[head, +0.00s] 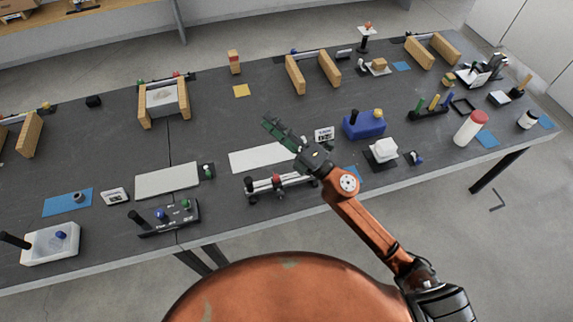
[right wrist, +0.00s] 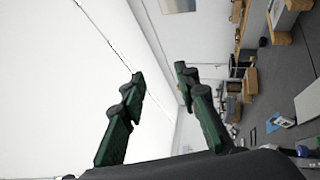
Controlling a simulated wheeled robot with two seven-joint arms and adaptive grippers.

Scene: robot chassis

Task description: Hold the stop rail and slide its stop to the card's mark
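The stop rail (head: 291,181) is a pale bar with black end pieces, lying near the table's front edge in the head view. A red piece (head: 276,180), seemingly the stop, sits along it. A small white card (head: 324,133) with dark markings stands behind and right of the rail; its exact mark is too small to read. My right gripper (head: 267,121) is above the table beyond the rail, apart from it. Its green fingers are spread and empty in the right wrist view (right wrist: 160,76). My left gripper is out of view.
A white board (head: 258,160) lies just behind the rail. A blue box (head: 364,125) with a black handle stands to the right, and a black panel with knobs (head: 166,219) to the left. Another card (head: 115,196) stands farther left. Dark table is clear behind the gripper.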

